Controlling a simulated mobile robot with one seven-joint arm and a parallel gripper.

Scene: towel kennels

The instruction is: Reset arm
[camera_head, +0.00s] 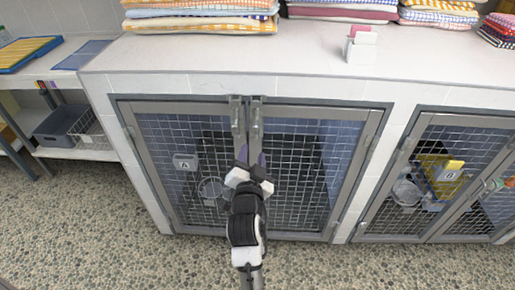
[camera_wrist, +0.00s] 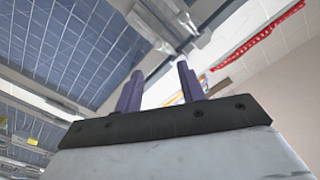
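My gripper (camera_head: 252,157) is in front of the double mesh doors of kennel A, just below the two upright door handles (camera_head: 237,118). Its two purple fingers (camera_wrist: 160,88) stand apart in the wrist view with nothing between them. The left door (camera_head: 180,150) with tag A (camera_head: 185,162) and the right door (camera_head: 305,165) look shut. My arm hides part of the lower middle of the doors. Whether the gripper touches the doors cannot be told.
Folded towel stacks (camera_head: 200,14) and a small card holder (camera_head: 361,45) stand on the white counter (camera_head: 290,60). Kennel B (camera_head: 430,180) is at right, with yellow cloth behind its mesh. A shelf with a grey bin (camera_head: 60,122) is at left. The pebbled floor (camera_head: 110,235) is clear.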

